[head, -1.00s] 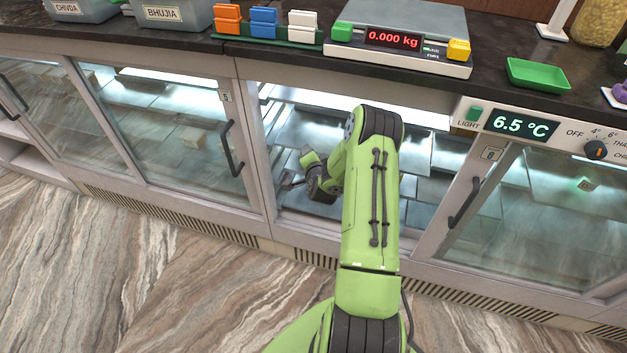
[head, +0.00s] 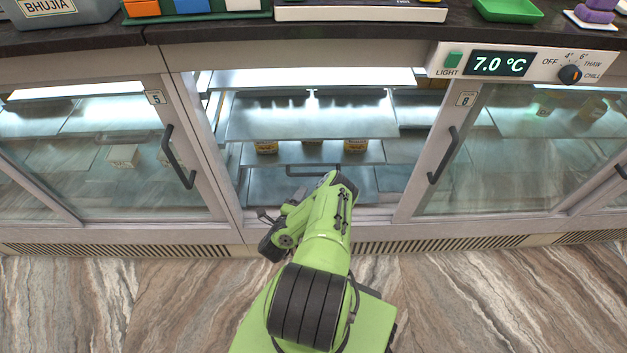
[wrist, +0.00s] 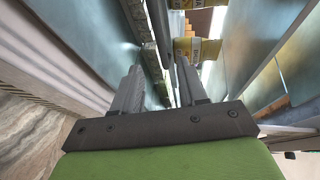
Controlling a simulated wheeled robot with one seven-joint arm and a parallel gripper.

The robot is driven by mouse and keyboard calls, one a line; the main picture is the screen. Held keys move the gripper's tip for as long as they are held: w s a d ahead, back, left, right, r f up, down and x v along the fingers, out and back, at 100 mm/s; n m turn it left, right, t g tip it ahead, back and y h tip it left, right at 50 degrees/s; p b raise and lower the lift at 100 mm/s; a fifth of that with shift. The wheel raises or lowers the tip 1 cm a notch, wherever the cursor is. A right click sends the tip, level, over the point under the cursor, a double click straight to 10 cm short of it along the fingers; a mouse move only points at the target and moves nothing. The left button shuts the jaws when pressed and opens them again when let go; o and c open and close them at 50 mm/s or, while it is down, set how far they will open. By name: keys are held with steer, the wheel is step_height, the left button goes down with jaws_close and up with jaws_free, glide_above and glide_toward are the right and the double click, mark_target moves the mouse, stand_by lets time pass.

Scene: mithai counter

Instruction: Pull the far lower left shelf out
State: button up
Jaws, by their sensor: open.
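In the head view the open cabinet bay holds metal shelves. The lower shelf (head: 225,160) has a dark bar handle (head: 315,171) along its front. Small yellow-labelled jars (head: 266,147) stand in a row on it, behind the handle. My gripper (head: 264,214) is low at the bay's left front, left of and below the handle, apart from it. In the wrist view its two fingers (wrist: 160,75) are spread with nothing between them. Yellow-labelled jars (wrist: 197,50) show beyond the fingertips. I cannot tell exactly which shelf edge lies before the fingers.
An upper shelf (head: 310,118) hangs above the jars. Glass doors close the bays at left (head: 100,160) and right (head: 500,160), each with a dark handle. A dark counter (head: 360,34) runs above, with a 7.0 °C panel (head: 500,64).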

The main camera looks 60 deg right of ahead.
mark_target(315, 173)
steer(key=b+x, duration=0.6)
steer(key=x, duration=0.6)
steer(key=shift+d+f, duration=0.1)
steer(key=shift+d, duration=0.15)
steer(key=shift+c, duration=0.2)
jaws_close()
